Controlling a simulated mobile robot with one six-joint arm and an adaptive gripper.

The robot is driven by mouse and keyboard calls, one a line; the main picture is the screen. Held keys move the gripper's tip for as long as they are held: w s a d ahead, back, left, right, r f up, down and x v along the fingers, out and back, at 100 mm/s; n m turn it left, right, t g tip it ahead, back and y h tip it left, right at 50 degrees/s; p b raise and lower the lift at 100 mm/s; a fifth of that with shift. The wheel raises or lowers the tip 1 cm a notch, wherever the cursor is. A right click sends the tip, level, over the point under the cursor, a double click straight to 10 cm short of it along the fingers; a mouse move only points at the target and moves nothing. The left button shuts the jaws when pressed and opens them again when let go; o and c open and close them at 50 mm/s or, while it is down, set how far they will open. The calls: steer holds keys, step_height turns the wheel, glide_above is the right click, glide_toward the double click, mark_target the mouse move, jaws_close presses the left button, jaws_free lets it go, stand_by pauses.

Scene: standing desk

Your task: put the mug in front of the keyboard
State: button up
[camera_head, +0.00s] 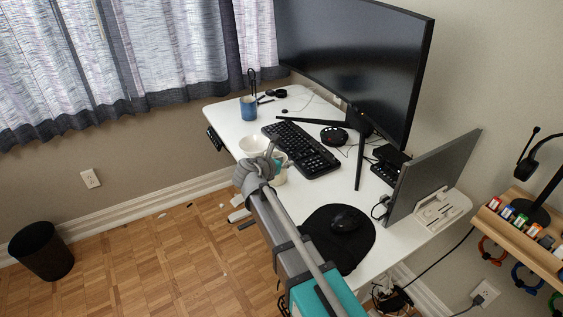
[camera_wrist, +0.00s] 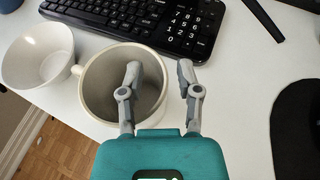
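A cream mug (camera_wrist: 98,88) stands upright on the white desk, close to the near edge of the black keyboard (camera_wrist: 150,18). In the head view the mug (camera_head: 280,179) is partly hidden behind my gripper (camera_head: 268,161). In the wrist view my gripper (camera_wrist: 158,75) is open. Its left finger overlaps the mug's opening and its right finger is outside the right rim, with the mug's right wall between them. I cannot tell whether either finger touches the wall. The keyboard (camera_head: 300,148) lies in front of the monitor.
A white bowl (camera_wrist: 38,55) stands just left of the mug, near the desk edge. A blue cup (camera_head: 248,109) with pens is at the far left. A black mouse pad (camera_head: 352,255) with a mouse lies to the right. Bare desk (camera_wrist: 245,75) shows right of my gripper.

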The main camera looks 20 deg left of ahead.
steer(key=shift+r, duration=0.15)
steer(key=p+v, duration=0.4)
steer(key=v, duration=0.8)
steer(key=shift+p, duration=0.4)
stand_by(0.5)
steer(key=shift+r, duration=0.15)
